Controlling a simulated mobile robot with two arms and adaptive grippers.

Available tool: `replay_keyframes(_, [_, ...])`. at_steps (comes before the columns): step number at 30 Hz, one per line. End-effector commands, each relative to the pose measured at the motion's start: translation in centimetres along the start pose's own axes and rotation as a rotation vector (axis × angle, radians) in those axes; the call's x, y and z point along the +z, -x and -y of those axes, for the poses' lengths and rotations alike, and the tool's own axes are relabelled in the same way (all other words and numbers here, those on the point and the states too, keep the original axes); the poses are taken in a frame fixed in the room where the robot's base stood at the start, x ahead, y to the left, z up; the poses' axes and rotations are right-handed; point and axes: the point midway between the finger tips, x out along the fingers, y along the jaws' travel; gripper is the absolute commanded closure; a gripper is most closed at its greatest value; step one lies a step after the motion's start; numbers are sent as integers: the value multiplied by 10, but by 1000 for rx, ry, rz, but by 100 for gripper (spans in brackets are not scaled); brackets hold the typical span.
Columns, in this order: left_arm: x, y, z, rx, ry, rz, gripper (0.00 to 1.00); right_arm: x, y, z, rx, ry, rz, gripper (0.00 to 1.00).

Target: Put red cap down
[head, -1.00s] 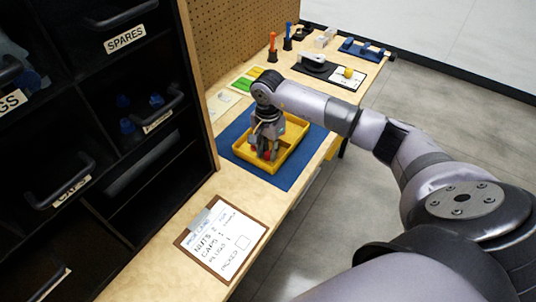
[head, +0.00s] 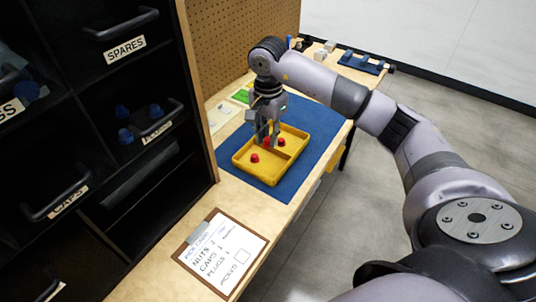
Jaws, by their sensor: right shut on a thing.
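A yellow tray (head: 272,182) with a divider lies on the blue mat (head: 312,160). My right gripper (head: 267,143) points down over the tray's far-left part, shut on a red cap between its fingertips. Whether that cap touches the tray floor cannot be told. One red piece (head: 254,158) sits in the tray's near-left part and another red piece (head: 281,142) sits just right of the gripper. My left gripper is not in view.
A clipboard (head: 222,252) with a pick card lies on the near bench. A black drawer cabinet (head: 150,195) stands at left, with blue pieces (head: 125,135) in one bin. A pegboard (head: 245,40) rises behind. Blue holders (head: 362,62) stand at the far end.

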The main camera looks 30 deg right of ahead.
Motion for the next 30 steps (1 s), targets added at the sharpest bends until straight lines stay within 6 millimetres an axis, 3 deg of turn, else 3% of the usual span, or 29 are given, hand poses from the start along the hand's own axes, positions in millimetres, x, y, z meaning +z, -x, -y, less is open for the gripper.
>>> replay_keyframes(6, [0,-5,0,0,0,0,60,0,58,1,-4,1,-1,88])
replay_keyframes(13, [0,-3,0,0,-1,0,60,0,90,0,-1,0,0,88])
replay_keyframes(20, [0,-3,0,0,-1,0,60,2,95,-1,2,13,0,88])
replay_keyframes(23, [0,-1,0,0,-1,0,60,15,89,-3,4,105,0,88])
replay_keyframes(30, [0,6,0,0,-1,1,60,90,58,-34,4,642,1,88])
